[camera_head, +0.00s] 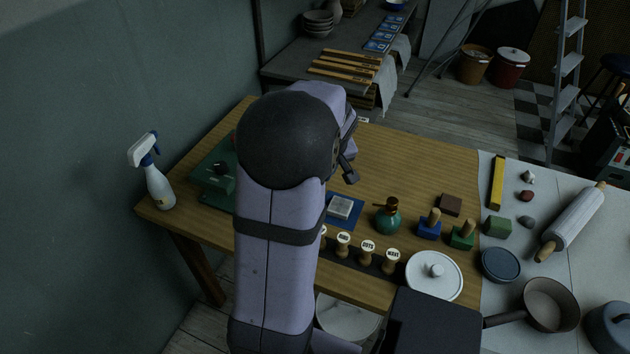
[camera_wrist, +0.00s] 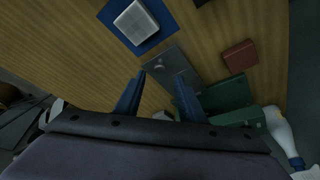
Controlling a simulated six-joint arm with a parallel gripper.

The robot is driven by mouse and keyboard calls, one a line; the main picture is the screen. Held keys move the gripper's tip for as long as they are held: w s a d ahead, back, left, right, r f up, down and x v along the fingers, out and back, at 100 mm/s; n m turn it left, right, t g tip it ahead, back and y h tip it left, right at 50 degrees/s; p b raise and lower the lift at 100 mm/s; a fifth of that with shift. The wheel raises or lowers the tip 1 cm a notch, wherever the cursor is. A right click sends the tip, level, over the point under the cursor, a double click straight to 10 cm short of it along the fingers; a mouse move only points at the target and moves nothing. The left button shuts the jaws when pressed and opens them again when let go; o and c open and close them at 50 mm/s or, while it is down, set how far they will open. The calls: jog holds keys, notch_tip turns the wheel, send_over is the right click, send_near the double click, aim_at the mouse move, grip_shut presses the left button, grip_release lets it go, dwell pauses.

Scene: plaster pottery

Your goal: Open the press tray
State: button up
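The green press (camera_head: 210,178) stands at the table's left side, partly hidden by my arm in the head view. In the wrist view, its green body (camera_wrist: 228,95) is at the lower right. A flat grey plate with a small knob, seemingly the press tray (camera_wrist: 172,62), lies beside the green body. My gripper (camera_wrist: 160,75) has its two dark fingers apart, with the tips over or near the plate's lower end. The knob appears just beyond the tips, between their lines; contact cannot be told. In the head view, my arm hides the plate and the fingers.
A white block (camera_head: 340,206) sits on a blue mat (camera_head: 347,221). A spray bottle (camera_head: 156,180) stands left of the press. A reddish block (camera_wrist: 240,55) lies near the plate.

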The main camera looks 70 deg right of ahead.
jog(key=shift+v, duration=1.15)
jog(key=w+a+f+n+y, duration=0.2)
jog(key=w+a, duration=0.6)
jog(key=a, duration=0.4)
jog(key=w+a+f+n+y, duration=0.1)
jog(key=w+a+n, duration=0.1)
jog(key=w+a, duration=0.75)
jog(key=s+a+f+n+g, duration=0.2)
jog(key=s+a+n, duration=0.15)
jog(key=a, duration=0.75)
jog(key=s+a+f+n+g, duration=0.15)
jog(key=s+a, duration=0.25)
jog(key=a, duration=0.8)
notch_tip(320, 180, up, 13)
jog(key=p, duration=1.2)
jog(key=shift+w+d+p, duration=0.15)
jog(key=shift+d+p, duration=0.15)
jog(key=shift+p, duration=0.1)
jog(key=shift+r, duration=0.1)
